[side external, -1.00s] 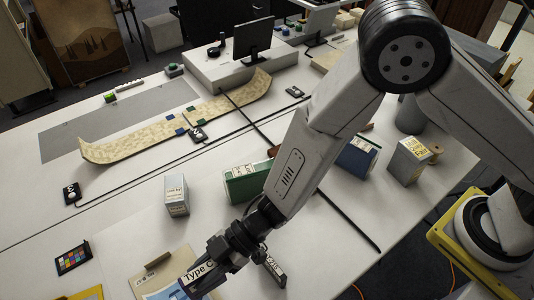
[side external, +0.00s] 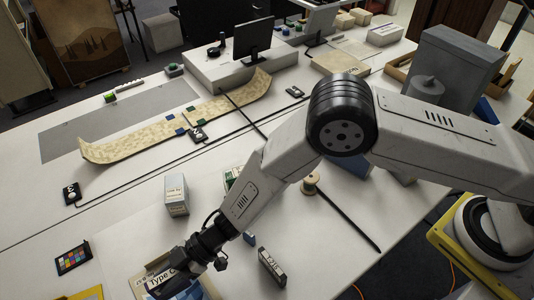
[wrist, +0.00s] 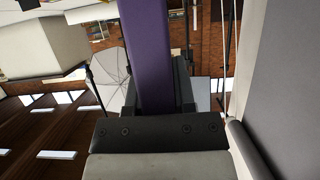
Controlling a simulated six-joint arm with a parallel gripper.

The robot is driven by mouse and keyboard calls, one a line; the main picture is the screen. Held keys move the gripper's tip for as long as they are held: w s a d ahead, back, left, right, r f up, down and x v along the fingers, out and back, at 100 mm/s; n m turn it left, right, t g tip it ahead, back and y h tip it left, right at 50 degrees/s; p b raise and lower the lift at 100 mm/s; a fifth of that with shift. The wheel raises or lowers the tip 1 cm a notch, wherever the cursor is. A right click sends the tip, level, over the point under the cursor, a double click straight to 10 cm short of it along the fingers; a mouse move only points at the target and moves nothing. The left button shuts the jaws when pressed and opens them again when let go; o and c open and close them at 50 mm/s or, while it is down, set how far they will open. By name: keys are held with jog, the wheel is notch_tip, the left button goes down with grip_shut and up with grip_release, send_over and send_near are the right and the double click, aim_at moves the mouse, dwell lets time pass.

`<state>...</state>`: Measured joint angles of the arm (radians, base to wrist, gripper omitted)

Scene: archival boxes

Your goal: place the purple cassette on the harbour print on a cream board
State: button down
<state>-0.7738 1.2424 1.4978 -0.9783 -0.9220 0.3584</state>
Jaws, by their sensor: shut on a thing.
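The purple cassette (wrist: 148,60) is between my gripper's fingers in the wrist view, running up out of the picture. In the side external view my gripper (side external: 178,274) is low at the bottom left, shut on the cassette, whose white "Type C" label (side external: 163,277) shows. The harbour print on a cream board (side external: 206,285) lies on the table at the bottom, partly behind my gripper and the cassette. The cassette overlaps the board in this view. I cannot tell whether they touch.
A grey box (side external: 176,194) stands behind my gripper. A small black-and-white box (side external: 271,266) lies to its right, and a colour chart (side external: 73,258) to its left. A thread spool (side external: 310,184) and a long dark strip (side external: 346,218) are farther right. The table between grey box and chart is clear.

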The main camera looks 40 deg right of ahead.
jog(key=shift+f, duration=0.1)
jog(key=shift+w+a+f, duration=0.2)
jog(key=shift+f, duration=1.6)
jog(key=shift+f, duration=0.1)
jog(key=shift+c, duration=2.2)
grip_release()
jog(key=v, duration=1.2)
